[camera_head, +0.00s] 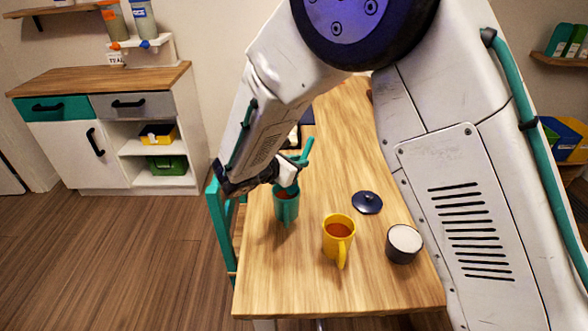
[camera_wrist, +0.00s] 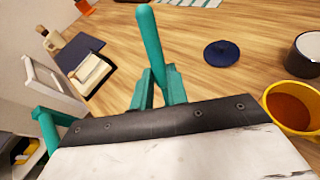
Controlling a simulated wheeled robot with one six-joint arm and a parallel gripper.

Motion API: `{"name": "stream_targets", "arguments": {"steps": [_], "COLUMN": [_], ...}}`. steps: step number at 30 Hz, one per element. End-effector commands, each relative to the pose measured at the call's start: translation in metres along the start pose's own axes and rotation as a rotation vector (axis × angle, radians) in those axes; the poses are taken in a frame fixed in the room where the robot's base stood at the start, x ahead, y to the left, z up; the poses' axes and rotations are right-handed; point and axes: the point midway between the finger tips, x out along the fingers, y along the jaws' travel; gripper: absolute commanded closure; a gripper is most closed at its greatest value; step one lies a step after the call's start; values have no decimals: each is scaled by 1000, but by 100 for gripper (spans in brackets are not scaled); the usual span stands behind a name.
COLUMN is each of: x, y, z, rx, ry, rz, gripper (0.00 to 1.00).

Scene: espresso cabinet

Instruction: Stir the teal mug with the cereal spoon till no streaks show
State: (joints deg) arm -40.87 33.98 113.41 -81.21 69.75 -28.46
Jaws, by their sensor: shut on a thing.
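The teal mug (camera_head: 287,210) stands upright near the left edge of the wooden table, with reddish-brown liquid showing inside its rim. My gripper (camera_head: 292,167) is just above the mug, with its teal fingers shut on a teal spoon. The spoon's handle (camera_head: 308,148) sticks up, tilted, and it also shows in the wrist view (camera_wrist: 149,42) rising from between the fingers (camera_wrist: 155,88). The spoon's bowl end is hidden, so I cannot tell how deep it sits in the mug. The wrist view does not show the mug. Streaks cannot be made out.
A yellow mug (camera_head: 338,243) of reddish-brown liquid stands close to the right. A teal chair (camera_head: 228,225) is at the table's left side. The table's front is clear.

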Motion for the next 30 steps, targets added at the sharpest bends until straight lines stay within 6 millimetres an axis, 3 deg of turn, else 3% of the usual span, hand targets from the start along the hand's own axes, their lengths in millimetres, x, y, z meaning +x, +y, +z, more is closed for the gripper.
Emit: {"name": "stream_targets", "arguments": {"steps": [15,30], "x": [0,0], "y": [0,0], "z": [37,38], "rx": [1,0], "ry": [0,0], "rz": [0,0], "gripper": [100,100]}}
